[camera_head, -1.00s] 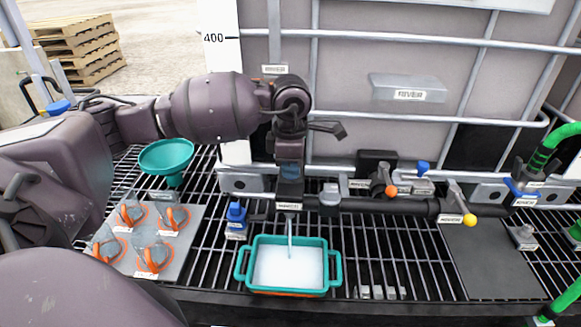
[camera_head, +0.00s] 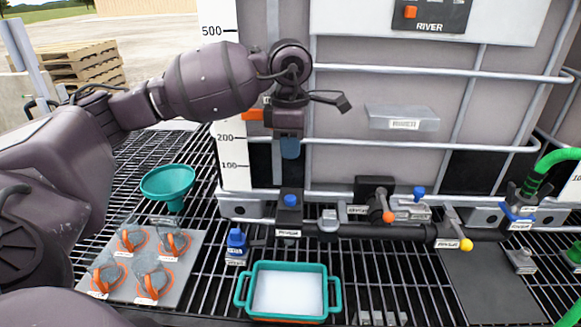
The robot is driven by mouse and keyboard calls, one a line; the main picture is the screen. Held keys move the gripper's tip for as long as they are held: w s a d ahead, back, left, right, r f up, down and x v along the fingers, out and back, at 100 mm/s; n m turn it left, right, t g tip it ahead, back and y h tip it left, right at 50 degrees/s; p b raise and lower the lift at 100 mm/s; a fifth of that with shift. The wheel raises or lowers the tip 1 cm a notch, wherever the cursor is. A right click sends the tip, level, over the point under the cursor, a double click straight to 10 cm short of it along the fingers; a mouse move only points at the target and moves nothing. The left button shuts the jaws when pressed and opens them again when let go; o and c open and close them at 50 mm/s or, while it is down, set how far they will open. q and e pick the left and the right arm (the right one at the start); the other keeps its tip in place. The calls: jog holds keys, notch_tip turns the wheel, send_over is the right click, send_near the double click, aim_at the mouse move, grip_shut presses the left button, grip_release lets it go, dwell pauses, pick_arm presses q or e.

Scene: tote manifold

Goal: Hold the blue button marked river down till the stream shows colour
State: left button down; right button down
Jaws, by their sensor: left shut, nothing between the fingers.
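A blue button (camera_head: 290,200) stands on a dark block at the left end of the black pipe manifold. The label (camera_head: 288,233) below it is too small to read surely. My left gripper (camera_head: 290,152) is shut and empty, pointing down above the button with a gap between them. No stream shows below the block now. A teal tray (camera_head: 333,296) with pale contents sits beneath on the grating. A panel marked RIVER (camera_head: 429,27) with an orange button (camera_head: 410,12) is at the top. My right gripper is not in view.
Orange- and yellow-tipped valve handles (camera_head: 389,216) (camera_head: 466,244) stand on the manifold to the right. A teal funnel (camera_head: 167,182) and a plate with several orange-rimmed pieces (camera_head: 165,272) are at left. The white tank cage stands close behind.

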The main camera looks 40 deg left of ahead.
pick_arm(q)
jog(key=shift+r, duration=0.75)
